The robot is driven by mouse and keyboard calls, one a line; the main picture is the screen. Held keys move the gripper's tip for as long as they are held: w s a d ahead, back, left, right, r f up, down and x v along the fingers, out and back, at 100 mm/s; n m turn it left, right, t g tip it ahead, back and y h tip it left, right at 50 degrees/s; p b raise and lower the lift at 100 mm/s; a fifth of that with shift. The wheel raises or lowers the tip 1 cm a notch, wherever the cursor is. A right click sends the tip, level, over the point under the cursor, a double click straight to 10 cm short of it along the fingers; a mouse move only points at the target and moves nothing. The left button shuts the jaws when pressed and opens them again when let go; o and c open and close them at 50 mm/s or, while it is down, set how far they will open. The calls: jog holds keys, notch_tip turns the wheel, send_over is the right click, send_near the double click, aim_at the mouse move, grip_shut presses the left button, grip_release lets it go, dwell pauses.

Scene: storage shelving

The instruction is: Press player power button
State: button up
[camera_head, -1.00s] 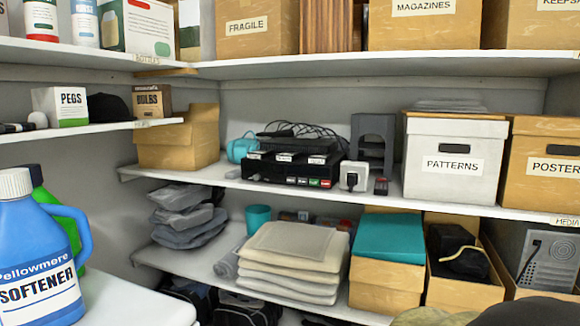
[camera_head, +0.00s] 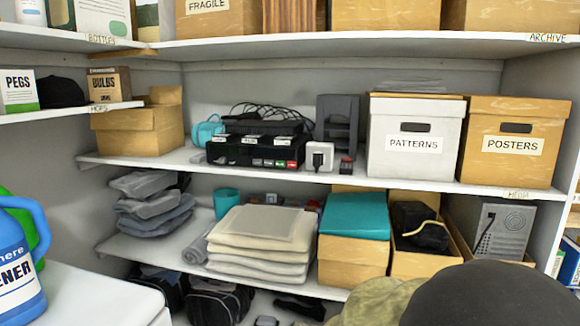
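The black player (camera_head: 256,151) sits on the middle shelf at the back, with labels along its top edge. A row of small buttons (camera_head: 275,163) in white, red and green shows low on its front face. The lettering is too small to read. A dark box with loose black cables (camera_head: 264,122) lies on top of it. A white socket with a black plug (camera_head: 319,156) stands just right of the player, and a small dark item with a red top (camera_head: 346,165) stands beside that. My gripper is not in view.
White PATTERNS box (camera_head: 414,138) and POSTERS box (camera_head: 513,142) stand right of the player; an open cardboard box (camera_head: 140,128) stands left. A blue softener jug (camera_head: 15,262) is at the near left. Rounded caps (camera_head: 490,296) block the lower right.

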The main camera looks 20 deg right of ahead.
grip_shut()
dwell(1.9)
